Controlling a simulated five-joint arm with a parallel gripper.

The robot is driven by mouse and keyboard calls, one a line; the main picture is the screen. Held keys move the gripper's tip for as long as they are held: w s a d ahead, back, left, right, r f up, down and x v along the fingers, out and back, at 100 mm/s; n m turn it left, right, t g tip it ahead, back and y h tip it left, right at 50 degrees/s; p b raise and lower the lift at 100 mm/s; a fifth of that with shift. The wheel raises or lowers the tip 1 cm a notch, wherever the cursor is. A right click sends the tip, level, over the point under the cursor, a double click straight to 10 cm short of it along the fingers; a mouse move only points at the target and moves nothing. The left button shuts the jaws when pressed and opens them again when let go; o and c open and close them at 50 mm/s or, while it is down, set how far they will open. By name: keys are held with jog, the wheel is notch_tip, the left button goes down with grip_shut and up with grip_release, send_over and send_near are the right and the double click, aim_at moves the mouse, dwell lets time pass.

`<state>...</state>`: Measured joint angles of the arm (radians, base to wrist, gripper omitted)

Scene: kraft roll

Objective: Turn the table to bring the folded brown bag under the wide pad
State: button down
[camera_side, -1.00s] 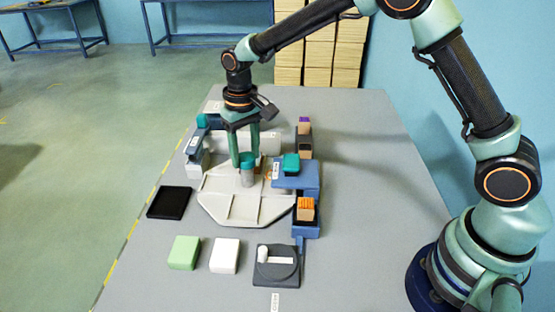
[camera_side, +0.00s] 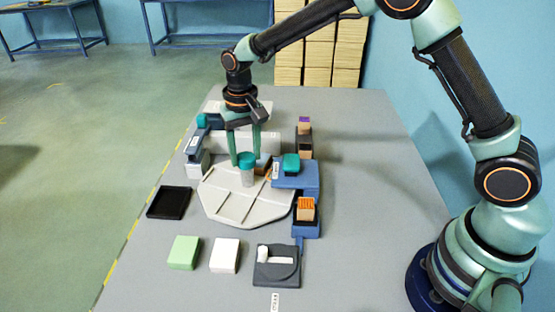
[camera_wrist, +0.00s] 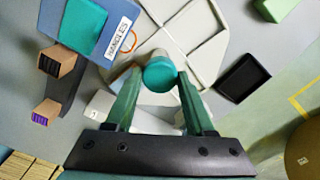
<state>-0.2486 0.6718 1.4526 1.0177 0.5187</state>
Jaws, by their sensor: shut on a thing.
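The turning table is a light grey many-sided plate (camera_side: 232,208) with raised ribs, also in the wrist view (camera_wrist: 200,60). A grey post with a teal cap (camera_side: 247,168) stands upright on it. My gripper (camera_side: 246,160) points down with its fingers at either side of the cap and is shut on it; the wrist view shows the teal cap (camera_wrist: 160,76) between the fingertips. A small brown thing (camera_side: 263,165), perhaps the folded bag, is partly hidden beside the blue station. That station (camera_side: 300,180) carries a teal pad (camera_side: 291,164); I cannot tell which pad is the wide one.
A black tray (camera_side: 169,202) lies left of the plate. A green block (camera_side: 184,252), a white block (camera_side: 225,255) and a dark fixture (camera_side: 277,266) stand in front. Brown blocks with orange (camera_side: 306,206) and purple (camera_side: 304,122) tops stand right.

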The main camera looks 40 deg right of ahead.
jog(key=shift+m, duration=2)
jog(key=shift+r+m, duration=0.1)
jog(key=shift+m, duration=5.5)
jog(key=shift+c, duration=1.3)
grip_release()
